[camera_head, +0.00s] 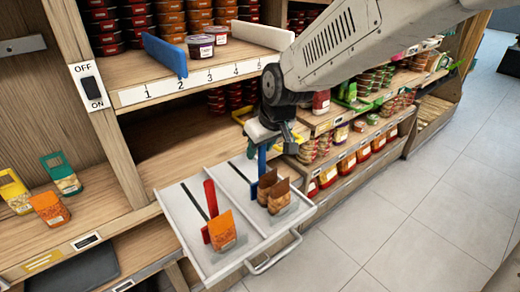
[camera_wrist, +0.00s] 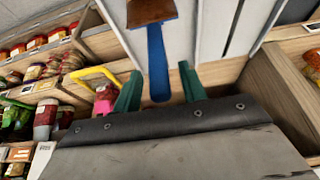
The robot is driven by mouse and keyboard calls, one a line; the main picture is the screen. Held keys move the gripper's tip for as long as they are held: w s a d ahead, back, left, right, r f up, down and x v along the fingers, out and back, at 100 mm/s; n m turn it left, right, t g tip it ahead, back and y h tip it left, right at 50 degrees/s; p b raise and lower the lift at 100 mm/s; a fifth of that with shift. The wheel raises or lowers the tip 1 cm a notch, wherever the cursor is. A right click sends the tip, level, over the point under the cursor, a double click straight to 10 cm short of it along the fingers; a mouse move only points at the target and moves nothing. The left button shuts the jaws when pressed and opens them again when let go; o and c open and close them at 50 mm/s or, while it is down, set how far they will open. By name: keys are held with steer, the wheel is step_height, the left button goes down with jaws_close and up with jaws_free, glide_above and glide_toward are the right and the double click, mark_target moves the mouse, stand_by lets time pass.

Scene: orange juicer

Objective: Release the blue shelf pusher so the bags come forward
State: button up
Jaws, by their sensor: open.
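The blue shelf pusher (camera_head: 262,160) stands in the right lane of a pulled-out white tray (camera_head: 182,222), behind brown bags (camera_head: 281,197). The wrist view shows the blue pusher (camera_wrist: 157,62) with a brown bag (camera_wrist: 150,10) beyond it. My gripper (camera_head: 257,148) is over the back of that lane. In the wrist view its two green fingers (camera_wrist: 159,72) are apart, with the pusher's near end between them and gaps on both sides. My wrist partly hides the pusher in the head view.
A red pusher (camera_head: 210,205) stands behind an orange bag (camera_head: 222,231) in the left lane. The tray has a front handle (camera_head: 274,255). A numbered shelf (camera_head: 190,88) with jars is above left. Stocked shelves are at right, with open tiled floor (camera_head: 430,215) in front.

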steer(key=shift+w+a+f, duration=0.1)
steer(key=shift+w+f, duration=0.1)
steer(key=shift+f, duration=0.35)
steer(key=shift+c, duration=0.3)
